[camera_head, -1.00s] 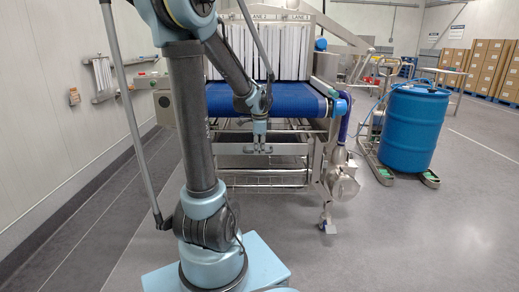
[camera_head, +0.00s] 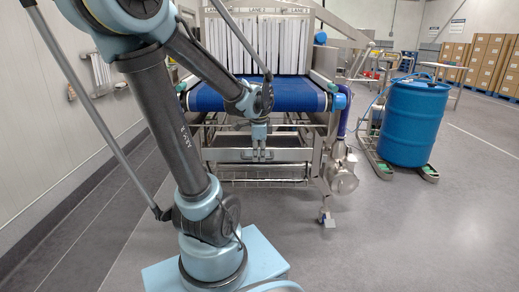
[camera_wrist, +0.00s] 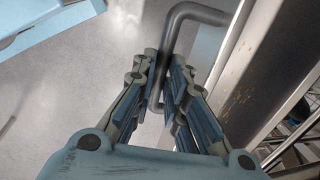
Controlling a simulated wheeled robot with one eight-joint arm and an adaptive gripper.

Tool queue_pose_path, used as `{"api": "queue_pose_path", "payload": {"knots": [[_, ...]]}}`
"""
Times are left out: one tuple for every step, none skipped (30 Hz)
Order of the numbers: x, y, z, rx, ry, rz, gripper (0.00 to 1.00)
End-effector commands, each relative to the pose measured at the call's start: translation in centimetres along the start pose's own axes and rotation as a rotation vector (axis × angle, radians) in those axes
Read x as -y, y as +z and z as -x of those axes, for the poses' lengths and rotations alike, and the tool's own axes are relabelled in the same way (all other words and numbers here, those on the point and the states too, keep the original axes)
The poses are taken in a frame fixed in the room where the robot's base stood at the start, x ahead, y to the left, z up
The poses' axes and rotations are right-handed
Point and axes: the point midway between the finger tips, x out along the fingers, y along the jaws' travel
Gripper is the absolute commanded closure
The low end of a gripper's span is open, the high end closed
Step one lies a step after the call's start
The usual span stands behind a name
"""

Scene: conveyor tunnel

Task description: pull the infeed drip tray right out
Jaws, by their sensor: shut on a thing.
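The infeed drip tray (camera_head: 222,156) is a grey metal tray low under the front end of the blue conveyor. Its front face sticks out toward me, while the rear part is hidden under the conveyor. My gripper (camera_head: 259,155) is at the middle of the tray's front. In the wrist view my gripper (camera_wrist: 167,82) is shut on a grey bent bar handle (camera_wrist: 203,10), with a finger on each side of it. The tray's front panel (camera_wrist: 262,60) runs alongside the handle at the right.
The blue conveyor belt (camera_head: 240,101) lies above the tray, with white strip curtains (camera_head: 258,45) behind it. A wire rack (camera_head: 258,172) is below. A motor (camera_head: 342,177) stands right of the frame. A blue drum (camera_head: 412,122) is farther right. Floor in front is open.

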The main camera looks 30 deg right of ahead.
Motion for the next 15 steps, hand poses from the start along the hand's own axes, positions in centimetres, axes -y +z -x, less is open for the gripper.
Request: {"api": "queue_pose_path", "payload": {"knots": [[-1.1,0.3,0.1,0.007,0.000,-0.002,1.00],[-1.7,0.3,0.2,0.007,0.000,-0.001,1.00],[-2.3,0.3,0.4,0.007,0.000,-0.002,1.00],[-2.8,0.3,0.5,0.007,0.000,-0.003,1.00],[-3.3,0.3,0.6,0.008,0.000,-0.002,1.00],[-3.9,0.3,0.7,0.008,0.000,-0.001,1.00],[-4.4,0.3,0.8,0.008,0.000,-0.002,1.00],[-4.8,0.3,0.9,0.008,0.000,-0.003,1.00],[-5.3,0.3,1.0,0.008,0.000,-0.002,1.00],[-5.6,0.3,1.0,0.008,0.000,-0.002,1.00],[-5.9,0.3,1.1,0.008,0.000,-0.002,1.00],[-6.4,0.3,1.2,0.008,0.000,-0.003,1.00],[-6.7,0.3,1.2,0.008,0.000,-0.003,1.00],[-6.9,0.3,1.3,0.008,0.000,-0.002,1.00],[-7.2,0.3,1.4,0.008,0.000,-0.001,1.00]]}}
